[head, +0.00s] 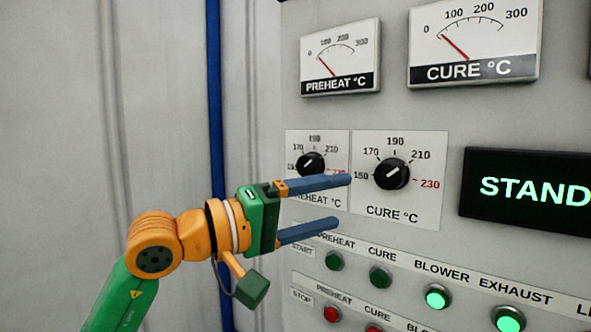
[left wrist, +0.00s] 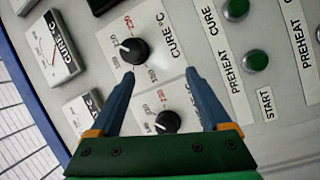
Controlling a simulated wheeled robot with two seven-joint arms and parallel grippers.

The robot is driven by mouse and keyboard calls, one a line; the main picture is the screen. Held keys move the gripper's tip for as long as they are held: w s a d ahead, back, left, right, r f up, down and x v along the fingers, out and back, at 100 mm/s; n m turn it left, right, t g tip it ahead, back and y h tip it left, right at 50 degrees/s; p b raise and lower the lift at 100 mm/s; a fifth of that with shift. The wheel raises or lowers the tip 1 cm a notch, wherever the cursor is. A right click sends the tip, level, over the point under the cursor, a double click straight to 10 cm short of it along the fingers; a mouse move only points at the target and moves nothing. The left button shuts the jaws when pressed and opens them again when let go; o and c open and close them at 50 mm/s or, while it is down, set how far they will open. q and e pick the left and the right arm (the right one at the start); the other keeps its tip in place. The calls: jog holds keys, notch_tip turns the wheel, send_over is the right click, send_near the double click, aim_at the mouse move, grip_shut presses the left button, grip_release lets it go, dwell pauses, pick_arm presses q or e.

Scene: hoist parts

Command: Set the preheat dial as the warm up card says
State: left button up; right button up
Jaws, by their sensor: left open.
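The preheat dial (head: 311,163) is a black knob with a white mark on a white plate, with a scale from 150 up to a red 230. My upper finger partly covers its plate. I cannot tell its exact setting. In the left wrist view the preheat dial (left wrist: 167,122) shows between the fingers, nearer the palm. My left gripper (head: 344,200) is open and empty in front of the panel. Its fingertips reach past the preheat dial toward the cure dial (head: 392,174), which also shows beyond them in the left wrist view (left wrist: 134,51). No warm up card shows.
A preheat gauge (head: 340,62) and a cure gauge (head: 474,45) hang above, both needles low. A black display (head: 525,190) reads "STAND", cut off. Below are green start buttons, with blower (head: 438,296) and exhaust (head: 508,319) lit, and red stop buttons (head: 332,313).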

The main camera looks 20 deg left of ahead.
aim_at(303, 166)
pick_arm(q)
jog(key=a+r+t+y, duration=0.3)
jog(key=a+r+y, duration=0.2)
jog(key=a+y, duration=0.3)
jog(key=shift+m+h, duration=0.3)
jog(key=shift+h, duration=0.6)
jog(key=p+x, duration=0.1)
jog(key=x, duration=0.1)
jog(key=p+x, duration=0.1)
jog(key=x, duration=0.1)
jog(key=p+x, duration=0.2)
jog(key=shift+w+a+f, duration=0.25)
jog(key=shift+w+f, duration=0.1)
jog(key=shift+w, duration=0.05)
jog(key=shift+w+d+f, duration=0.1)
jog(key=shift+w+d, duration=0.05)
jog(key=shift+w, duration=0.05)
jog(key=shift+s, duration=0.15)
jog(key=shift+c, duration=1.1)
grip_shut()
